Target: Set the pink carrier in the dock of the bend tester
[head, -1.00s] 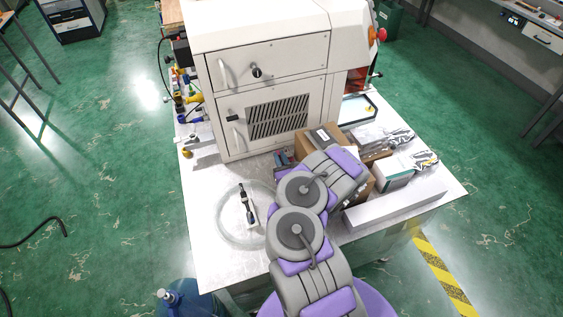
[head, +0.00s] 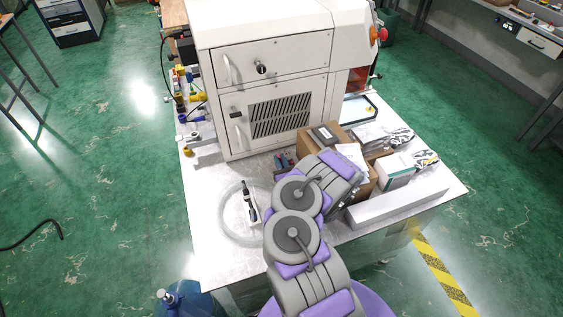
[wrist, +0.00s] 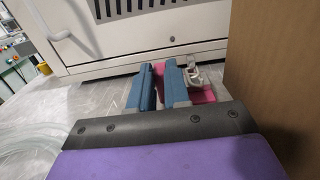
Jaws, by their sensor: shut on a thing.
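The pink carrier (wrist: 203,95) shows in the wrist view at my gripper's blue fingers, with a pale clear part on its right side. My gripper (wrist: 160,88) is shut on it; the fingers hide much of it. In the head view my gripper (head: 284,160) is small, low over the table in front of the white machine, and partly hidden by my arm. The large white cabinet machine (head: 270,60) stands directly ahead. No dock can be made out, and I cannot tell whether this machine is the bend tester.
A brown cardboard box (wrist: 276,80) stands close on the right of my gripper. White boxes (head: 395,172) and a long white block (head: 397,204) lie to the right. A coiled clear hose (head: 232,235) and a small black-and-white tool (head: 250,203) lie on the left. The front-left table top is mostly clear.

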